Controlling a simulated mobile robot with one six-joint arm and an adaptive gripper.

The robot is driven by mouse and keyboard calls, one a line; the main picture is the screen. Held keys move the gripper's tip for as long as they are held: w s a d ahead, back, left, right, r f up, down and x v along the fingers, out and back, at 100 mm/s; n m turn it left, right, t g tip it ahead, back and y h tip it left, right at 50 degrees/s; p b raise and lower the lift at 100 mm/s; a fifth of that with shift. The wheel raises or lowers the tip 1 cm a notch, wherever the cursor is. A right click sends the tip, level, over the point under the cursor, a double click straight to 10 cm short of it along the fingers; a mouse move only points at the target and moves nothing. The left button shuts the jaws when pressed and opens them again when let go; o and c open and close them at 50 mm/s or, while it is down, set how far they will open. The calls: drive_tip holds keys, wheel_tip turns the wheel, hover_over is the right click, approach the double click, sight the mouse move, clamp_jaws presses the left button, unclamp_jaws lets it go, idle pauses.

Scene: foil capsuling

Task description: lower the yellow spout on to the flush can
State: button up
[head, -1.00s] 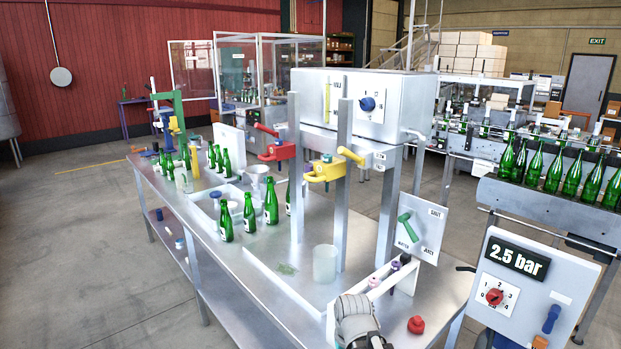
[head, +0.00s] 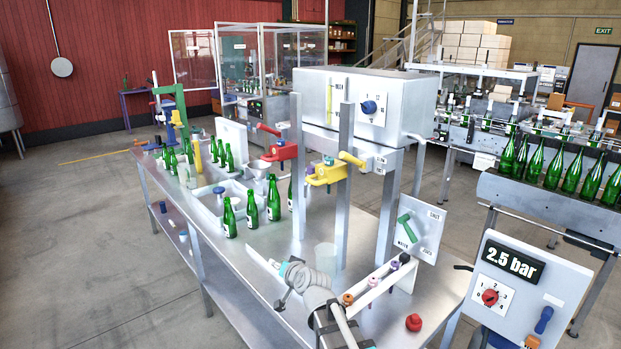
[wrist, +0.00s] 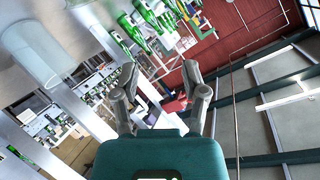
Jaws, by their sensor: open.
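The yellow spout (head: 326,174), with a yellow lever handle (head: 351,159), sits raised on the steel uprights below the white control box. The flush can (head: 325,254) is a clear cylinder on the bench below the spout, partly hidden behind my arm in the head view. A large clear cylinder (wrist: 32,48), likely the same can, shows at the upper left of the wrist view. My gripper (wrist: 165,86) is open with nothing between its fingers in the wrist view. It is away from the yellow spout; its fingers are hard to make out in the head view.
A red spout (head: 280,151) stands left of the yellow one. Green bottles (head: 252,210) stand on the bench to the left. A slanted white rack (head: 362,287), a red knob (head: 413,322) and a sign panel with a green handle (head: 420,231) lie to the right.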

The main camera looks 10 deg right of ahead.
sight(310, 183)
drive_tip(key=w+d+r+m+t+h+p, duration=0.1)
drive_tip(key=w+r+m+t+h+p, duration=0.1)
drive_tip(key=r+m+h, duration=0.6)
drive_tip(key=w+d+r+m+t+h+p, duration=0.1)
drive_tip(key=r+m+h+p, duration=0.4)
drive_tip(key=m, duration=0.8)
drive_tip(key=shift+w+d+r+t+h, duration=0.35)
drive_tip(key=shift+d+r+t+h, duration=0.25)
drive_tip(key=shift+r+h, duration=1.35)
drive_tip(key=shift+r, duration=0.1)
drive_tip(key=p+x, duration=0.2)
drive_tip(key=x, duration=1.1)
drive_tip(key=shift+w+d+r, duration=0.1)
drive_tip(key=shift+w+d, duration=0.05)
drive_tip(key=shift+w, duration=0.25)
clamp_jaws()
